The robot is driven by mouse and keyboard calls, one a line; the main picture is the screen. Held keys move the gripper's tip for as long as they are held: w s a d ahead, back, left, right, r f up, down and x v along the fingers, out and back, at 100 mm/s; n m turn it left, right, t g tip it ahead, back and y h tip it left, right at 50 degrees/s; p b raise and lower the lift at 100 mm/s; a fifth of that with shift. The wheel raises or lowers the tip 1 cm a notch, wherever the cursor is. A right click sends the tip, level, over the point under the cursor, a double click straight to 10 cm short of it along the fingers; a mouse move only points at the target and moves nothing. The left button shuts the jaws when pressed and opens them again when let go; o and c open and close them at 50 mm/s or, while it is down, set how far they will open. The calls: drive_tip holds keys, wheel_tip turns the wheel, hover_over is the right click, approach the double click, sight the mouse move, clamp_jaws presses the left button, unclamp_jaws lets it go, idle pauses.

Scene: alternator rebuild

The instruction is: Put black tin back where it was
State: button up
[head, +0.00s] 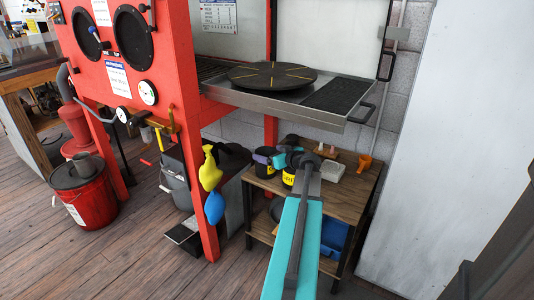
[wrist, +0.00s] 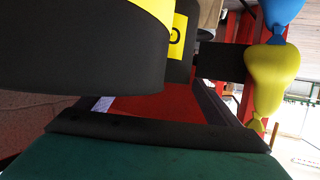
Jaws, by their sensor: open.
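My gripper (head: 292,160) is open over the small wooden bench, at the end of my teal arm. Beside it on the bench top stand black tins with yellow labels: one black tin (head: 264,168) to the left and another black tin (head: 289,178) just in front, partly hidden by my arm. In the wrist view a large black tin (wrist: 80,55) with a yellow label fills the upper left, very close. A second black tin (wrist: 178,65) with a yellow label shows behind it. I cannot tell whether a tin stands between the jaws or touches them.
The wooden bench (head: 345,193) also holds a pale box (head: 332,171) and an orange item (head: 365,162) on the right. Above it juts a steel tray with a black turntable (head: 272,76). A red post with yellow (head: 210,172) and blue (head: 214,208) hanging items stands left.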

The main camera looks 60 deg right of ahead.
drive_tip(key=v, duration=0.9)
drive_tip(key=shift+s+p, duration=0.2)
drive_tip(key=shift+p, duration=0.15)
drive_tip(key=shift+a+r, duration=0.1)
idle(0.3)
